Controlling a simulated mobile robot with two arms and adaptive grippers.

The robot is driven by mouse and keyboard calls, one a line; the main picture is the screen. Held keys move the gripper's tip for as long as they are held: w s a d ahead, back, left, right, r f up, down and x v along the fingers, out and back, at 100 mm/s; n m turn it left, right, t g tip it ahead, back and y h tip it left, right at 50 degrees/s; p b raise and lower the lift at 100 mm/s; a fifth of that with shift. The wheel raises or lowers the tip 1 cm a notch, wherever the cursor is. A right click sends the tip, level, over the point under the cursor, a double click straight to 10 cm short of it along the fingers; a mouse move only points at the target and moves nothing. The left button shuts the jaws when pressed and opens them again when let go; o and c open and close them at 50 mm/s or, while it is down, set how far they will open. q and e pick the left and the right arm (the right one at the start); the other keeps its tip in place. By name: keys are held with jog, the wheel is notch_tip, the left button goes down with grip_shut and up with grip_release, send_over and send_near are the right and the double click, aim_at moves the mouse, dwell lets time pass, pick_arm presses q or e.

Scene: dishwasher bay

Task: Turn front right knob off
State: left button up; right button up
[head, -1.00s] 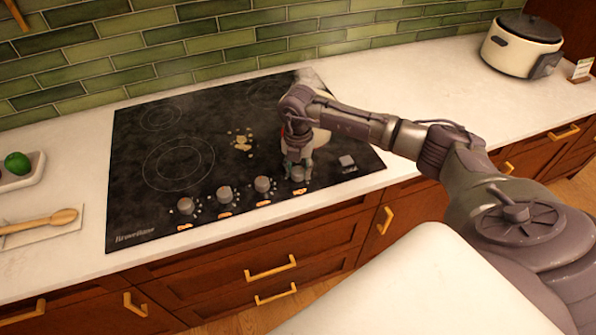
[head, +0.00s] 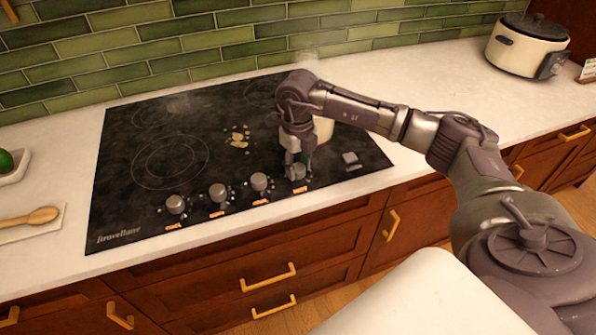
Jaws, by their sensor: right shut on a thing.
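The black cooktop (head: 130,205) has a row of grey knobs along its front edge. The rightmost knob of the row (head: 296,172) is the front right one, and it is partly hidden by my right gripper. My right gripper (head: 298,164) points down and is shut on this knob. The knob's pointer is too small and covered to read. A cream pot (head: 323,129) stands behind my right wrist, mostly hidden by it. My left gripper is not in view.
Three other knobs, the left (head: 175,204), middle (head: 217,193) and right (head: 260,182), stand beside the held one. A white cooker (head: 518,48) is at the back right. A wooden spoon (head: 38,216) lies at the left. Counter right of the cooktop is clear.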

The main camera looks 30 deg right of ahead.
aim_at(298, 167)
jog(key=n+b, duration=0.2)
jog(key=n, duration=0.2)
jog(key=shift+n+b, duration=0.35)
jog(key=shift+n, duration=0.05)
dwell(0.4)
jog(key=o, duration=1.2)
jog(key=shift+c, duration=0.2)
jog(key=shift+r, duration=0.15)
notch_tip(298, 167, up, 12)
